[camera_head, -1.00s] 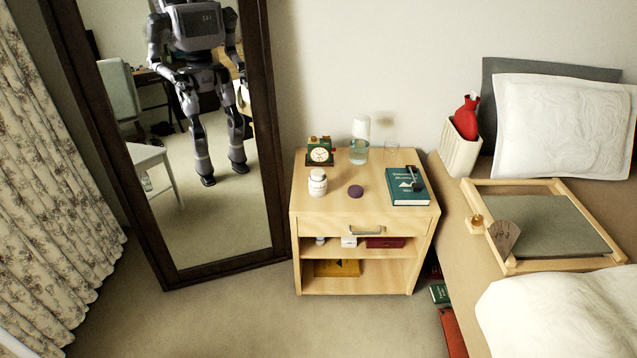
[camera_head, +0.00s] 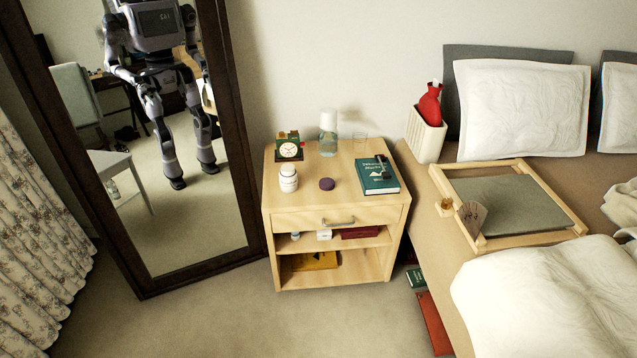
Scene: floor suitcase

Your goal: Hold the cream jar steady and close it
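A white jar (camera_head: 288,178) stands upright on the left front of the wooden nightstand's top. A dark purple round lid-like piece (camera_head: 327,184) lies on the nightstand just right of the jar, apart from it. The jar's mouth is too small to make out clearly. Neither of my grippers shows directly in the head view. A robot's reflection (camera_head: 160,80) stands in the mirror, but its hands are too small to read.
The nightstand (camera_head: 285,222) also holds a clock (camera_head: 289,150), a glass carafe (camera_head: 328,140), a clear glass (camera_head: 360,143) and a green book (camera_head: 376,176). A mirror (camera_head: 190,240) leans at left. The bed (camera_head: 440,270) stands at right. Carpet (camera_head: 210,320) in front is clear.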

